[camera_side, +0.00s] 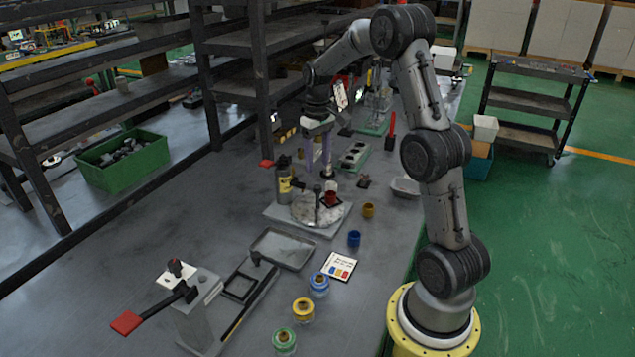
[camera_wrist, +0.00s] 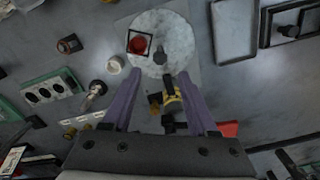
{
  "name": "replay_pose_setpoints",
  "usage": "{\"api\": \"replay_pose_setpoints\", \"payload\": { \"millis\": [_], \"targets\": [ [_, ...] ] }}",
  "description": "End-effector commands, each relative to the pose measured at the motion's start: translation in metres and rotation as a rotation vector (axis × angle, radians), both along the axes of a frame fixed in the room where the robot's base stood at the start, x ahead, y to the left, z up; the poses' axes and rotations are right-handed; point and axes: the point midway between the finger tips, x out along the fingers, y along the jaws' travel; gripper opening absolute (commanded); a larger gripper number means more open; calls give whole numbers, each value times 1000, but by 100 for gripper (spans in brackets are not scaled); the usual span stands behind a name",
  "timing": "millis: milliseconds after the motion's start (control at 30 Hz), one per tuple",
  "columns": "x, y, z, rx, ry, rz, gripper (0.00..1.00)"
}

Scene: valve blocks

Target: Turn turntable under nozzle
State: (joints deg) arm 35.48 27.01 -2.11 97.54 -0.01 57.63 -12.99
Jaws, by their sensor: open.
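The turntable is a pale grey, scuffed disc (camera_side: 303,210) on a flat base plate in the side view. It also fills the top middle of the wrist view (camera_wrist: 177,28). A red cup (camera_wrist: 138,44) sits in a dark square frame on the disc, left of centre. A dark upright peg (camera_wrist: 160,57) stands on the disc nearer my gripper. A black and yellow bottle-like dispenser (camera_side: 284,184) stands at the disc's back left edge; which part is the nozzle is unclear. My gripper (camera_wrist: 157,80) has its purple fingers apart and empty, above the disc's edge.
A dark shelf post (camera_side: 263,110) rises behind.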

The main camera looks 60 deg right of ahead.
Motion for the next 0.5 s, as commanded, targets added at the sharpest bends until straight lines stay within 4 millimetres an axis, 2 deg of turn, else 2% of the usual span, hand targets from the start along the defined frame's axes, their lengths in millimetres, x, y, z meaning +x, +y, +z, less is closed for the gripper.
{"api": "replay_pose_setpoints", "payload": {
  "millis": [33, 200, 333, 500],
  "targets": [
    [-1, 1, -12, 3, 4, 0, 59],
    [-1, 1, -42, 2, 2, 0, 59],
    [0, 0, -59, 0, 1, 1, 59],
    [0, 0, -71, 0, 0, 1, 59]
  ]
}}
